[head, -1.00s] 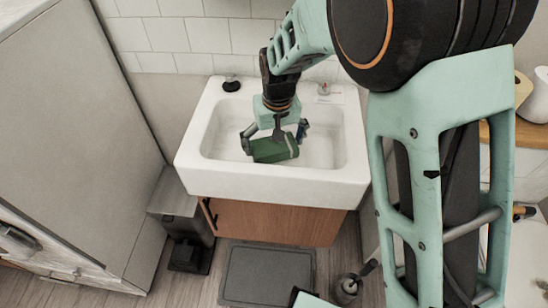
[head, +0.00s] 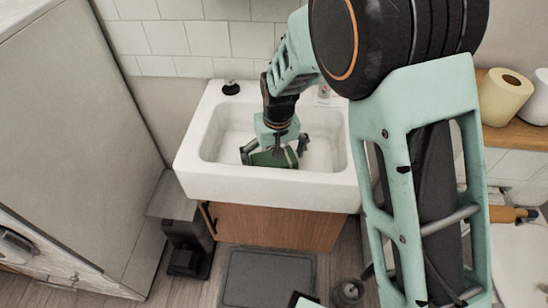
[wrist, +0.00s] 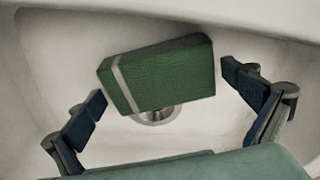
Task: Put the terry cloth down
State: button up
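The terry cloth (head: 268,159) is a folded green block with a pale stripe near one end. It is inside the white sink (head: 196,178), partly hidden by my gripper (head: 275,150) in the head view. In the wrist view the terry cloth (wrist: 165,76) lies between the spread fingers of my gripper (wrist: 164,84), just above the drain in the picture. A gap shows between each fingertip and the cloth, so the gripper is open around it. I cannot tell whether the cloth rests fully on the basin floor.
The sink's walls surround my gripper closely. Toilet rolls (head: 505,96) sit on a wooden shelf at right.

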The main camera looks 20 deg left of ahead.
aim_at(276, 163)
jog(key=shift+r, duration=0.1)
notch_tip(276, 163, up, 12)
jog(key=s+d+p, duration=0.1)
jog(key=shift+s+p, duration=0.2)
jog(key=shift+p, duration=0.1)
dwell(0.3)
